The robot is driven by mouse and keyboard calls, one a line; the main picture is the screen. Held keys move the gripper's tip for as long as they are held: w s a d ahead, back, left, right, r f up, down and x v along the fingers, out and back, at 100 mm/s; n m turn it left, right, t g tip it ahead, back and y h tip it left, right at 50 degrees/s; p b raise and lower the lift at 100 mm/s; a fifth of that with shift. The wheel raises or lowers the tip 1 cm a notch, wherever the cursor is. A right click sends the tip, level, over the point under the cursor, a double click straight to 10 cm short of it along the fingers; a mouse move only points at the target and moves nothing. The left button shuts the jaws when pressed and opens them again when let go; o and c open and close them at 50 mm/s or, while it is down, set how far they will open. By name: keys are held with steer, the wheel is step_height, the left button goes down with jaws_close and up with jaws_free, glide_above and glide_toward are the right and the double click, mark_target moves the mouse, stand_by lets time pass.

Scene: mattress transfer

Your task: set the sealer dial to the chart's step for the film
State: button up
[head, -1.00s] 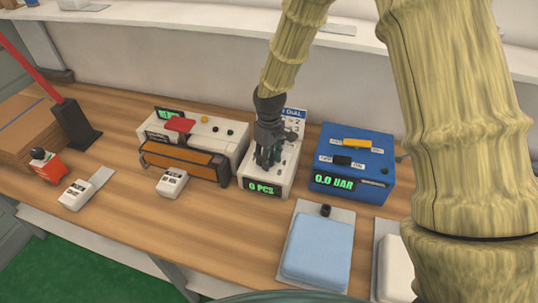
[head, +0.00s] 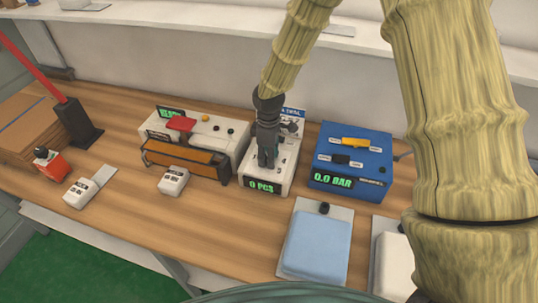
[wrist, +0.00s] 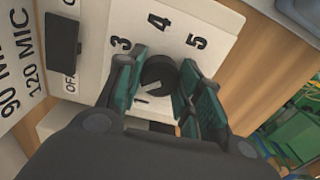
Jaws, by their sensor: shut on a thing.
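In the wrist view a black round dial (wrist: 158,72) sits on a white panel (wrist: 95,20) with printed figures 3, 4 and 5 showing around it. A pale mark on the dial is toward the lower left; its exact step is hard to read. My gripper (wrist: 157,80) is shut on the dial, with a teal-padded finger on each side. In the head view my gripper (head: 267,163) is down on the white unit (head: 285,178) reading "0 PCS". A chart (wrist: 15,70) shows "90 MI..." and "120 MIC"; the rest is cut off. A black switch (wrist: 63,42) is beside the dial.
A white machine with an orange bar (head: 185,158) stands left of the unit. A blue box (head: 350,165) reading "0.0 BAR" stands close on its right. A light blue pad (head: 316,245) lies in front. Bare wood (head: 220,225) is at front left.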

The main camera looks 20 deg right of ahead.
steer(key=shift+r, duration=0.1)
steer(key=o, duration=1)
steer(key=shift+s+d, duration=0.1)
steer(key=shift+o, duration=0.2)
steer(key=shift+r, duration=0.1)
step_height(320, 180, up, 12)
steer(key=shift+w, duration=0.2)
